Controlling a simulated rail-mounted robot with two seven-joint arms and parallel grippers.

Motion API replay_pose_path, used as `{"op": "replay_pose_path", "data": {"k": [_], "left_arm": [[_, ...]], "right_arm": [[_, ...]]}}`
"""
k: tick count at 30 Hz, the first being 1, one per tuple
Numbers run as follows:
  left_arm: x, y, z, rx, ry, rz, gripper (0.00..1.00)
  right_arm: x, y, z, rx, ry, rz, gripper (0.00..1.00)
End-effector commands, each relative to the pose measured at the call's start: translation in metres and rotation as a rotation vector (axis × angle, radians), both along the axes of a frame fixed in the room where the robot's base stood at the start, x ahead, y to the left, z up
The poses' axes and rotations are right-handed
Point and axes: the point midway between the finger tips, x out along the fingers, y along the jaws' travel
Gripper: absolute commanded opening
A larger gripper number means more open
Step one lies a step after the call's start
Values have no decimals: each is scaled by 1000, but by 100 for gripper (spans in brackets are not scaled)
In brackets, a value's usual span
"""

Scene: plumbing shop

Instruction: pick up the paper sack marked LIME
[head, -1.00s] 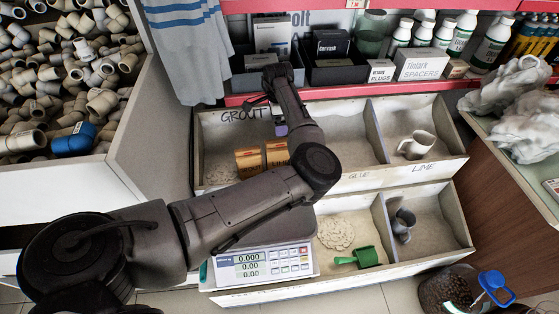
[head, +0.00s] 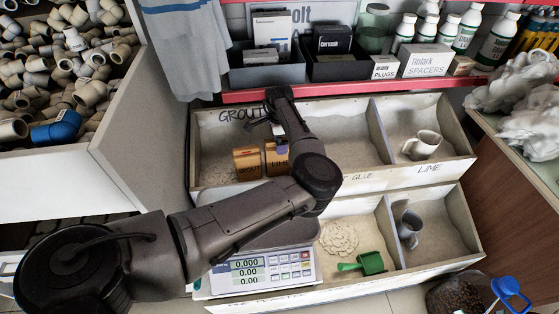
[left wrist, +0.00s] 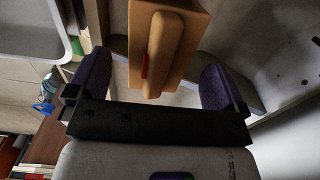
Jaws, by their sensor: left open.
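The paper sack marked LIME (head: 276,160) is small and orange-brown. It stands in the back left bin, the one lettered GROUT, to the right of a similar sack (head: 247,164) whose lettering I cannot read clearly. My left gripper (head: 281,138) is at the top of the LIME sack in the head view, partly covering it. In the left wrist view the open purple fingers (left wrist: 158,82) stand on either side of an orange-brown sack (left wrist: 180,45), with gaps on both sides. A red mark shows on it. My right gripper is not in view.
A scale (head: 265,268) sits in front, under my left arm. A red shelf edge (head: 340,86) runs behind the bins.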

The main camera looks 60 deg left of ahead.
Motion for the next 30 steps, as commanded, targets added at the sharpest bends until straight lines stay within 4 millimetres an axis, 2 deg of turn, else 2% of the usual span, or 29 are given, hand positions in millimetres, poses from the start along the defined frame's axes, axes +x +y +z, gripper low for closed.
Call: {"op": "replay_pose_path", "data": {"k": [1, 5, 14, 30], "left_arm": [[1, -1, -12, -2, -2, 0, 98], [1, -1, -26, -1, -2, 1, 98], [0, -1, -27, 0, -1, 0, 97], [0, -1, -27, 0, -1, 0, 45]], "right_arm": [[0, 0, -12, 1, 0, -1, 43], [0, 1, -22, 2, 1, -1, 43], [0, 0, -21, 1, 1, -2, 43], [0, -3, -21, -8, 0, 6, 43]]}}
